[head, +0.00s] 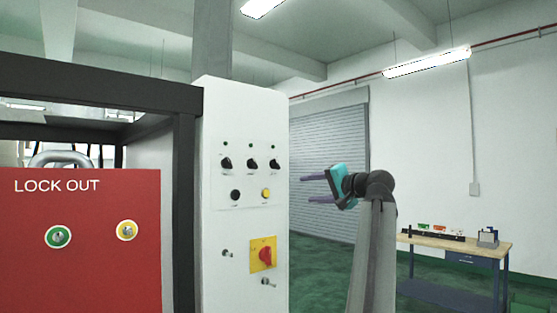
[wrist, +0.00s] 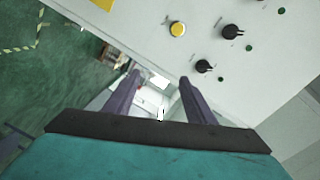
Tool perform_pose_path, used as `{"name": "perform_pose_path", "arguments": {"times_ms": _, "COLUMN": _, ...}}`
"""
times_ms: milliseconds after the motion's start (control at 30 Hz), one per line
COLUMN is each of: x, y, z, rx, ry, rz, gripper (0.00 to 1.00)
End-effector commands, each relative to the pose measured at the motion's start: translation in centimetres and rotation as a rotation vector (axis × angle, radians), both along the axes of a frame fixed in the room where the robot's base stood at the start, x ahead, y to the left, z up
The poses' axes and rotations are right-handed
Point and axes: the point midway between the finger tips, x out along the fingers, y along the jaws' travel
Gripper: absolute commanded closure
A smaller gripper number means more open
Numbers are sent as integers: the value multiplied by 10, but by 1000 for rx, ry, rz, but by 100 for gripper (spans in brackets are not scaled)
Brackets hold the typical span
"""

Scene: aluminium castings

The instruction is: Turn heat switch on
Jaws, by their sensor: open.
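A white control panel (head: 243,225) stands at the centre of the head view. It has a row of black rotary knobs (head: 252,163) with small green lamps above, a black button (head: 235,195) and a yellow button (head: 266,193). The labels are too small to read, so I cannot tell which is the heat switch. My gripper (head: 307,189) is right of the panel, open and empty, fingers pointing left. In the wrist view, black knobs (wrist: 203,66) and the yellow button (wrist: 177,29) show beyond and above the fingers (wrist: 159,78), which appear apart from them.
A red rotary switch (head: 265,255) on a yellow plate sits lower on the panel, near small metal switches (head: 227,253). A red LOCK OUT box (head: 85,270) and a dark frame (head: 185,215) stand left. A workbench (head: 455,246) is at right; green floor lies between.

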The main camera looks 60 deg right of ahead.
Motion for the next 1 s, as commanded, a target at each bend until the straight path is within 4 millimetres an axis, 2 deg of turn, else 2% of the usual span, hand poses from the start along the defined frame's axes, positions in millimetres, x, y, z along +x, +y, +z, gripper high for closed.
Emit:
{"name": "perform_pose_path", "arguments": {"times_ms": 33, "x": -2, "y": 12, "z": 26, "rx": -34, "ry": -14, "rz": 10, "gripper": 50}}
{"name": "perform_pose_path", "arguments": {"times_ms": 100, "x": -5, "y": 25, "z": 49, "rx": -72, "ry": -28, "rz": 23, "gripper": 50}}
{"name": "perform_pose_path", "arguments": {"times_ms": 200, "x": -7, "y": 38, "z": 72, "rx": -109, "ry": -43, "rz": 34, "gripper": 50}}
{"name": "perform_pose_path", "arguments": {"times_ms": 300, "x": -9, "y": 45, "z": 83, "rx": -129, "ry": -51, "rz": 41, "gripper": 50}}
{"name": "perform_pose_path", "arguments": {"times_ms": 767, "x": -7, "y": 46, "z": 84, "rx": -132, "ry": -52, "rz": 43, "gripper": 50}}
{"name": "perform_pose_path", "arguments": {"times_ms": 1000, "x": 7, "y": 41, "z": 85, "rx": -130, "ry": -52, "rz": 44, "gripper": 50}}
